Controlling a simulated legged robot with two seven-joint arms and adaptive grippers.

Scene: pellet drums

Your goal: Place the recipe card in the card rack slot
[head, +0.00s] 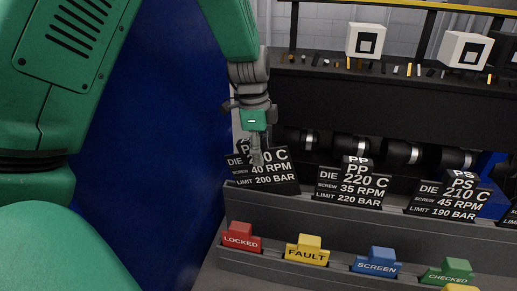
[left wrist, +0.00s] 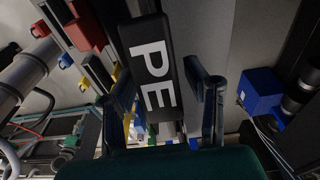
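The recipe card in front of my left gripper is black with white print, "DIE", "40 RPM", "LIMIT 200 BAR" (head: 275,176). My right gripper is not in view.
Two more cards, "PP" (head: 349,187) and "PS" (head: 447,199), stand to the right. Below them are red (head: 241,238), yellow (head: 307,250), blue (head: 377,262) and green (head: 448,272) tags. White marker cubes (head: 365,40) sit on the ledge behind. A blue panel (head: 150,130) is at left.

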